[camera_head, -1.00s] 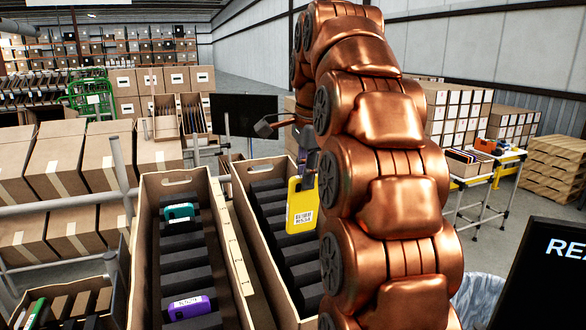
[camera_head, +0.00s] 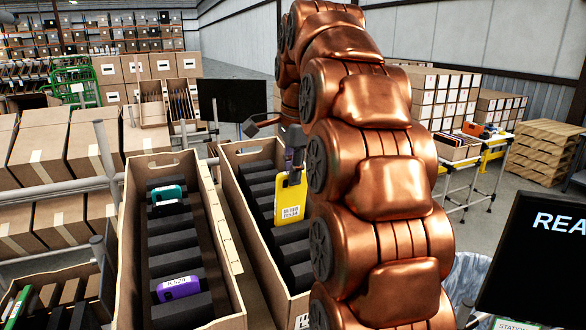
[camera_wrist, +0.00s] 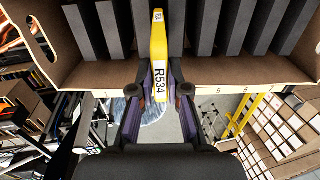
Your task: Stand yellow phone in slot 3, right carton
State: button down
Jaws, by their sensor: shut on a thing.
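The yellow phone (camera_head: 290,200) is upright in my gripper (camera_head: 295,160), over the right side of the right carton (camera_head: 229,187). In the wrist view the phone (camera_wrist: 159,48), labelled R534, lies between the two fingers of my gripper (camera_wrist: 162,90). My gripper is shut on its near end. The right carton (camera_wrist: 118,76) has dark dividers across it, and the phone's far end lines up with a space between two of them. Rim numbers 5 and 6 show right of the phone; my fingers hide others. Whether its lower end is inside a slot I cannot tell.
The left carton (camera_head: 128,250) stands beside it, holding a teal phone (camera_head: 167,196) and a purple phone (camera_head: 179,288). A monitor (camera_head: 535,235) stands at the right. A table with bins (camera_head: 458,150) is behind. My arm covers the right carton's right side.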

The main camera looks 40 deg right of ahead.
aim_at(289, 207)
jog(key=shift+w+d+f+b, duration=0.1)
jog(key=shift+w+f+b, duration=0.2)
jog(key=shift+f+b, duration=0.95)
jog(key=shift+w+d+f+b, duration=0.1)
jog(key=shift+w+f+b, duration=0.3)
jog(key=shift+f, duration=1.5)
jog(key=shift+w+f+b, duration=0.15)
jog(key=shift+f+b, duration=0.85)
jog(key=shift+f, duration=0.6)
jog(key=shift+f, duration=0.25)
jog(key=c, duration=1.1)
grip_release()
jog(key=shift+r, duration=0.1)
